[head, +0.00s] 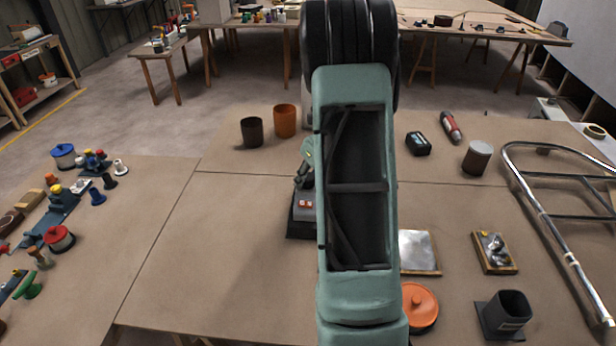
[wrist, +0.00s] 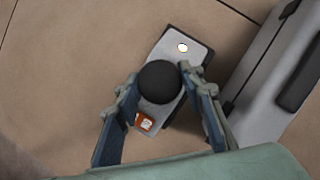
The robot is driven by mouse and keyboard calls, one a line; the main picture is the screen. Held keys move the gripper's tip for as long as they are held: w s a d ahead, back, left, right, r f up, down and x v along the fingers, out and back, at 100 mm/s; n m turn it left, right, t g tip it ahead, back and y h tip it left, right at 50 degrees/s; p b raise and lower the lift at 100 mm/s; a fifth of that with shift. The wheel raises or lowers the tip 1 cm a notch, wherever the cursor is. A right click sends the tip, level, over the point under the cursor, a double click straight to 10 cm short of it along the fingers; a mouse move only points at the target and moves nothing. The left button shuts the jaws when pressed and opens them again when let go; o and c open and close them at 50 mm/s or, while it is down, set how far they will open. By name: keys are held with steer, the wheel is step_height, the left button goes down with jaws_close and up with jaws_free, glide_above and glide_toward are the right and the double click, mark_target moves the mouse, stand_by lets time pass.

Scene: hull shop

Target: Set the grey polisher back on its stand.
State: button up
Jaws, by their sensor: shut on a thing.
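The grey polisher (wrist: 148,112) shows in the wrist view as a pale grey body with a round black knob, an orange switch and a small bright round spot. My gripper (wrist: 158,76) is shut on its black knob, one finger on each side. In the head view the polisher (head: 304,213) is partly hidden behind my arm. A dark flat edge shows under it; I cannot tell whether this is its own base or a stand. A dark square open holder on a flat plate (head: 505,312) stands at the front right; I cannot tell whether it is the polisher's stand.
A grey case with a dark handle (wrist: 282,75) lies close right in the wrist view. Dark (head: 251,132) and orange (head: 285,120) cups stand behind the polisher. A shiny panel (head: 418,250), orange round container (head: 420,306) and tube frame (head: 550,215) are right.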

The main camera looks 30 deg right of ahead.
steer(key=shift+f+b, duration=0.6)
steer(key=shift+f, duration=0.8)
stand_by(1.4)
steer(key=o, duration=1)
steer(key=shift+o, duration=0.3)
steer(key=shift+f, duration=0.15)
steer(key=p+v, duration=0.8)
steer(key=v, duration=0.3)
